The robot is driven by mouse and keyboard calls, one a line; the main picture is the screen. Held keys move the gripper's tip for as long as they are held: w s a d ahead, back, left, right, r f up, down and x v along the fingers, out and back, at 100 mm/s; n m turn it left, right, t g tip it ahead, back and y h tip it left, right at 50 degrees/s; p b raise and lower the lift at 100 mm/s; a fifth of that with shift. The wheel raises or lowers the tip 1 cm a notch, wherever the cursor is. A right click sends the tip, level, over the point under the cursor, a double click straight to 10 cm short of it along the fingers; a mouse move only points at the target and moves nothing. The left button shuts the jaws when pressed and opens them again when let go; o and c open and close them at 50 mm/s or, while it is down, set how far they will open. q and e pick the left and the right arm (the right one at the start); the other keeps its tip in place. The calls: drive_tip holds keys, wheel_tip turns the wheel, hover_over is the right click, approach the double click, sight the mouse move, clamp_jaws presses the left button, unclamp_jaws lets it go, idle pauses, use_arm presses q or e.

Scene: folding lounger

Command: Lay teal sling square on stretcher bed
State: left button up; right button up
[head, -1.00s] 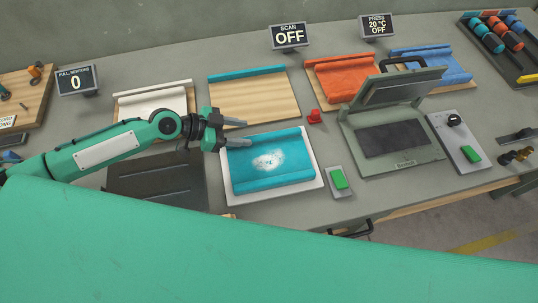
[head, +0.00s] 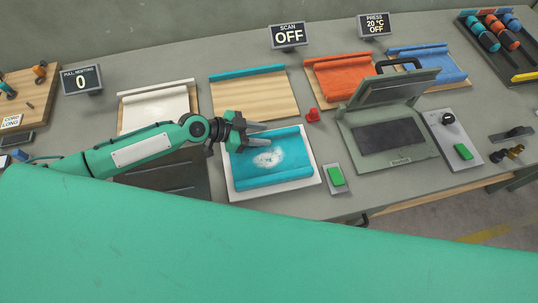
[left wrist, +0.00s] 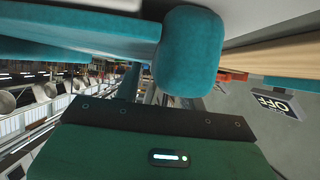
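The teal sling (head: 262,182), with a pale worn patch in its middle, lies on a white tray (head: 233,196) in the head view. It has a rolled edge along its far side. My left gripper (head: 262,137) is at the far left corner of the sling, fingers apart by the left end of the roll. Whether they touch it I cannot tell. In the left wrist view the rounded end of a teal roll (left wrist: 188,50) fills the space before the camera. A dark plate with grooves (head: 165,177), possibly the stretcher bed, lies left of the tray, partly hidden by my arm.
Right of the tray are a green-button box (head: 336,178) and an open press (head: 392,138). Behind stand a wooden board with a teal strip (head: 255,98), a white sling (head: 157,106), an orange sling (head: 345,76) and a red piece (head: 313,115).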

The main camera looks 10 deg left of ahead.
use_arm(q)
clamp_jaws()
drive_tip(key=shift+r, duration=0.1)
